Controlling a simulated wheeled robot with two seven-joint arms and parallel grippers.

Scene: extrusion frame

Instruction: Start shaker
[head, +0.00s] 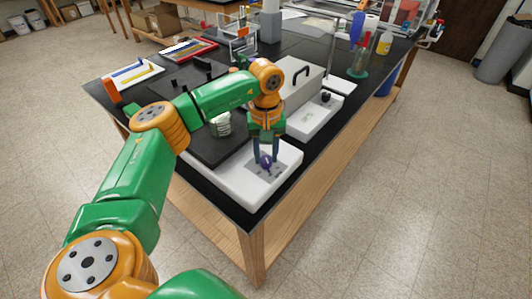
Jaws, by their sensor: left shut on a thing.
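The shaker (232,188) is a low white unit at the near corner of the black bench. A dark flat platform (185,140) covers most of its top. A grey panel on its front end carries a small purple knob (266,162). My left gripper (265,156) points down over this panel, its fingers closed on the knob. The fingers partly cover the knob, so its exact setting cannot be read. My right gripper is not in view.
A glass vessel (220,125) stands on the dark platform, close to my left arm. A white device with a grey lid and black handle (298,78) stands to the right.

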